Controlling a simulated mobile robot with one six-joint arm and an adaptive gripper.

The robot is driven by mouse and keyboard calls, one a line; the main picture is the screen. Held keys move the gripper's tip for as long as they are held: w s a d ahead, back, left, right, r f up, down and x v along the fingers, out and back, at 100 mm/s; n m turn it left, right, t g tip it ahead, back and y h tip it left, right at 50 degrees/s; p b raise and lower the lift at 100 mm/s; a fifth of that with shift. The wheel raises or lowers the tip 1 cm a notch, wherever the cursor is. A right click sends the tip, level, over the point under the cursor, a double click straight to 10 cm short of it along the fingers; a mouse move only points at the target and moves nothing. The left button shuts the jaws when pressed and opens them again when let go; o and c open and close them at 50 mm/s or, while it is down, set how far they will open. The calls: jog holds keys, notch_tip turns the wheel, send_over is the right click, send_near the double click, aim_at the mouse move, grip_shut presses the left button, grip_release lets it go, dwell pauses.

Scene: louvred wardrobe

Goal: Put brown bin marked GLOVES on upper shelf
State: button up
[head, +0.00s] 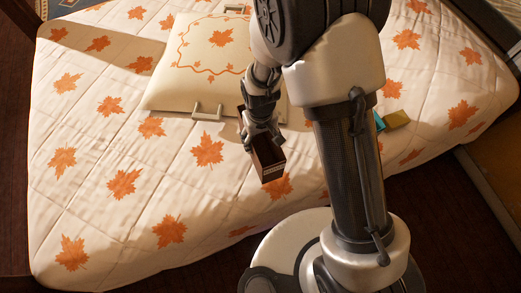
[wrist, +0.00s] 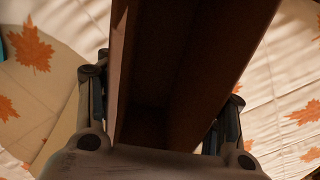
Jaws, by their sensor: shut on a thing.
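A brown open-topped bin (head: 268,158) is in my gripper (head: 257,126), over the bed. A pale label shows on its near end, too small to read in the head view. In the wrist view the bin (wrist: 185,65) fills the middle, and its inside looks dark and empty. The fingers of my gripper (wrist: 170,90) are on its two outer sides, shut on it. The upper shelf and the wardrobe are not recognisable in either view.
A bed with a white quilt (head: 105,165) patterned with orange maple leaves lies under the bin. A cream case or cushion (head: 190,75) with a pale handle lies behind. A teal item (head: 379,122) and a yellow item (head: 397,119) lie right of my arm.

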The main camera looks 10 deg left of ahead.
aim_at(260, 152)
jog(key=shift+f+b, duration=0.9)
jog(key=shift+f, duration=2.55)
jog(key=shift+f, duration=0.15)
jog(key=o, duration=1.1)
notch_tip(260, 152, up, 12)
jog(key=p, duration=0.4)
jog(key=shift+r, duration=0.2)
